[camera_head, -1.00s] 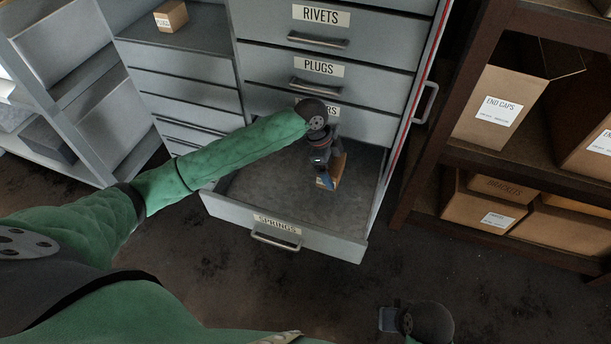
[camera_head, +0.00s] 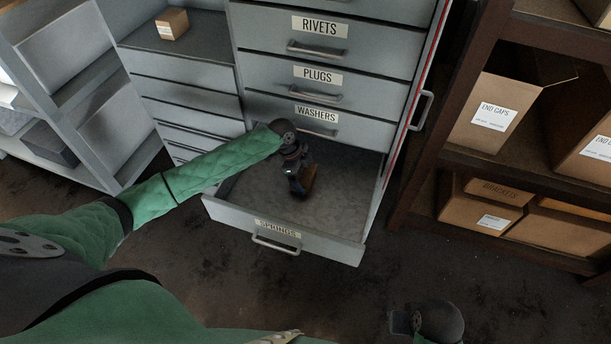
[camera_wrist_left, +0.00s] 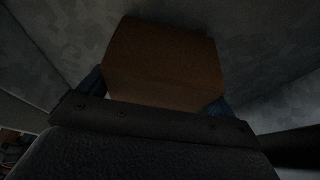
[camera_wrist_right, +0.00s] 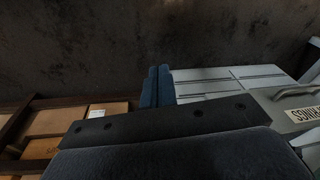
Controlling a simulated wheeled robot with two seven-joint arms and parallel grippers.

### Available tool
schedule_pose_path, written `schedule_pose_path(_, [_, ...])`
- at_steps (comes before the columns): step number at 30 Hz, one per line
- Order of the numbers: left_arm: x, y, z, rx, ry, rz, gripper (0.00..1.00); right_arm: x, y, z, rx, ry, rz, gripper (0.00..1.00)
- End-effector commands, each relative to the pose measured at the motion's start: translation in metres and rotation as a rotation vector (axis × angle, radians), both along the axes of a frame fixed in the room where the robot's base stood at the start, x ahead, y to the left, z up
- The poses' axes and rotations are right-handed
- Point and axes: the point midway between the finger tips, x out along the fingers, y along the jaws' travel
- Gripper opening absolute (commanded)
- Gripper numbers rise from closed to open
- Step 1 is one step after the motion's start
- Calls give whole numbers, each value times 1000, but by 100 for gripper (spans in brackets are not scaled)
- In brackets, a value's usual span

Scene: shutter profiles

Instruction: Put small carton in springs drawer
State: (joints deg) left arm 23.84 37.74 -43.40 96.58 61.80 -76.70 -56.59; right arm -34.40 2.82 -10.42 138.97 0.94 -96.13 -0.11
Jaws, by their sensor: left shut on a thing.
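The springs drawer (camera_head: 240,211) is pulled open at the bottom of the grey cabinet, with its label on the front. The small carton (camera_head: 309,178) is brown and sits in my left gripper (camera_head: 301,188), over the inside of the drawer. In the left wrist view the carton (camera_wrist_left: 165,60) is between the two blue fingers, with grey drawer surfaces around it. I cannot tell whether it touches the drawer floor. My right gripper (camera_head: 398,322) is low at the front, away from the drawer. In the right wrist view its fingers (camera_wrist_right: 157,86) are together and empty.
Closed drawers labelled rivets, plugs and washers (camera_head: 350,127) are above the open one. Another small carton (camera_head: 172,23) stands on the lower cabinet at left. A brown shelf (camera_head: 470,155) with several boxes stands at right. The drawer's front right floor is clear.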

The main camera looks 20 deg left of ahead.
Motion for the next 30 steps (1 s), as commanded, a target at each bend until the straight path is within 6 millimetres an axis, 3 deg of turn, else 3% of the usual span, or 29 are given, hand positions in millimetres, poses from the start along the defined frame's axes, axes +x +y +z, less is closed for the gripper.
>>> schedule_pose_path(3, [0,0,-7,0,0,1,61,3,1,-9,-2,3,0,0])
schedule_pose_path(12, [0,0,-9,0,0,0,61,2,1,-10,1,2,0,0])
schedule_pose_path(13, [0,0,-10,1,1,0,93,2,1,-9,1,2,0,0])
schedule_pose_path(15, [0,0,-9,0,1,0,100,2,1,-8,1,1,0,0])
schedule_pose_path(22, [0,0,-7,0,0,0,100,2,2,-7,3,0,-1,0])
schedule_pose_path(27, [1,6,5,0,-2,0,100,0,2,-11,1,11,0,0])
schedule_pose_path(29, [1,9,13,1,-2,-1,100,-2,1,-7,0,14,2,0])
schedule_pose_path(30, [0,12,20,1,-3,-1,100,-5,0,5,1,5,1,0])
